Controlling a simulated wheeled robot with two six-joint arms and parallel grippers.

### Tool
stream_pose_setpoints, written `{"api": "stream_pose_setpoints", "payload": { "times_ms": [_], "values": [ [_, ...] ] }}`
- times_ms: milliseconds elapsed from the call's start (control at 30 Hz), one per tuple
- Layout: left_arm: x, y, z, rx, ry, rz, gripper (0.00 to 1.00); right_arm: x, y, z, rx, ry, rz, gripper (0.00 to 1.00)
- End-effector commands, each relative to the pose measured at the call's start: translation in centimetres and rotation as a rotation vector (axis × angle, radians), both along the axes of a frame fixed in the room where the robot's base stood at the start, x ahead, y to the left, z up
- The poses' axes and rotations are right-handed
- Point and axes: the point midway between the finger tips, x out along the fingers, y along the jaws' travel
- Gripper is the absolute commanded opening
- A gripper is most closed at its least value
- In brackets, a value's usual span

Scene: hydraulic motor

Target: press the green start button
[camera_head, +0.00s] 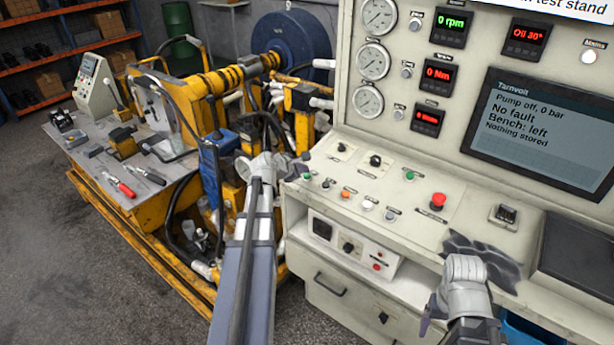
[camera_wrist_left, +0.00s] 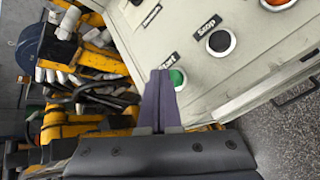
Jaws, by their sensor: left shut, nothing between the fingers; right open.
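The green start button (camera_wrist_left: 177,79) sits on the sloping cream panel in the left wrist view, beside a label reading "Start". In the head view the button (camera_head: 306,176) is small, at the left end of the lower button row. My left gripper (camera_wrist_left: 160,73) is shut and empty. Its fingertips appear right beside the button and overlap its left edge in the wrist view; I cannot tell whether they touch it. In the head view my left gripper (camera_head: 303,158) is at the panel's left edge. My right gripper (camera_head: 428,312) is in front of the console, its fingers only partly visible.
The black stop button (camera_wrist_left: 220,42) is close by, with an orange button further along. A red mushroom button (camera_head: 438,201) and another green button (camera_head: 409,175) are on the panel. The screen (camera_head: 545,130) reads "Pump off, 0 bar". The yellow rig (camera_head: 190,105) stands left.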

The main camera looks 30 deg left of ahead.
Motion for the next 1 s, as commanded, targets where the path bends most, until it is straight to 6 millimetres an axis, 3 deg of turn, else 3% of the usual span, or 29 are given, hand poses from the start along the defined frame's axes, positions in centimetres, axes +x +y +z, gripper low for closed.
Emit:
{"api": "stream_pose_setpoints", "payload": {
  "times_ms": [1000],
  "values": [
    [0.19,-0.03,-1.17,0.000,0.000,0.000,0.00,0.00,0.00,-1.18,0.000,0.000,0.000,0.79]
  ]
}}
